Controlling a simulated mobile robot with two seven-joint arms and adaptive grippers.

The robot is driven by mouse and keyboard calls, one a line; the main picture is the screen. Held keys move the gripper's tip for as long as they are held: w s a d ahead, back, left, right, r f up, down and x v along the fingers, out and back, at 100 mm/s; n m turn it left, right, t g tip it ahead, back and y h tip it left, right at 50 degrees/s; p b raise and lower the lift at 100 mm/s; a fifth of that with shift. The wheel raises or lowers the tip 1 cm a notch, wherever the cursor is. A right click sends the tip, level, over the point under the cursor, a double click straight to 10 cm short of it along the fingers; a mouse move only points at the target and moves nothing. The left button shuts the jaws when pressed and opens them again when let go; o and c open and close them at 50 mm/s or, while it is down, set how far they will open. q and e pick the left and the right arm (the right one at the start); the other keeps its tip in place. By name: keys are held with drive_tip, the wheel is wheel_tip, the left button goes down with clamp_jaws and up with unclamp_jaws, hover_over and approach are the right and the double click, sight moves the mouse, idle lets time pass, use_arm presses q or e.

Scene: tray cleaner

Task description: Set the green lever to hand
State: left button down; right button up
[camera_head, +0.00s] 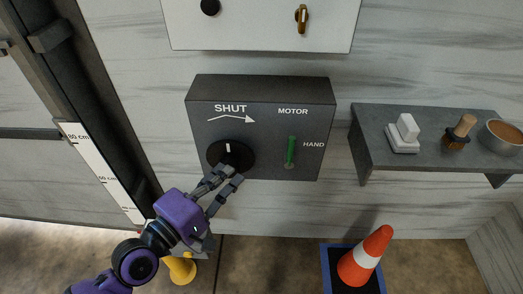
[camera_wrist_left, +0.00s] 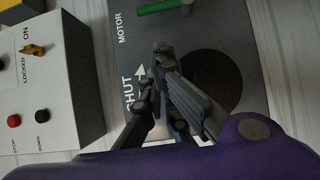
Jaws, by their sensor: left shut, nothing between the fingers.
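The green lever (camera_head: 291,150) stands upright on the dark grey control box (camera_head: 262,116), below the word MOTOR and left of the word HAND. Its grey pivot is at the bottom. My left gripper (camera_head: 235,173) is shut and empty in front of the box's lower part, overlapping the edge of the black knob (camera_head: 226,155). It is left of and below the lever, apart from it. The left gripper (camera_wrist_left: 153,76) also shows in the wrist view. My right gripper is not in view.
A white panel (camera_head: 258,27) with a yellow key switch hangs above the box. To the right, a grey shelf (camera_head: 375,125) holds a white block, a wooden-handled brush and a bowl. An orange cone (camera_head: 383,239) and a yellow object (camera_head: 182,270) stand below.

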sight(290, 148)
use_arm(q)
drive_tip(key=x, duration=0.4)
drive_tip(key=d+p+x, duration=0.1)
drive_tip(key=x, duration=0.3)
drive_tip(key=s+p+x, duration=0.1)
drive_tip(key=x, duration=0.3)
drive_tip(key=shift+d+r, duration=0.1)
drive_tip(key=shift+d, duration=0.5)
drive_tip(key=shift+d+p, duration=0.2)
drive_tip(key=shift+p, duration=0.1)
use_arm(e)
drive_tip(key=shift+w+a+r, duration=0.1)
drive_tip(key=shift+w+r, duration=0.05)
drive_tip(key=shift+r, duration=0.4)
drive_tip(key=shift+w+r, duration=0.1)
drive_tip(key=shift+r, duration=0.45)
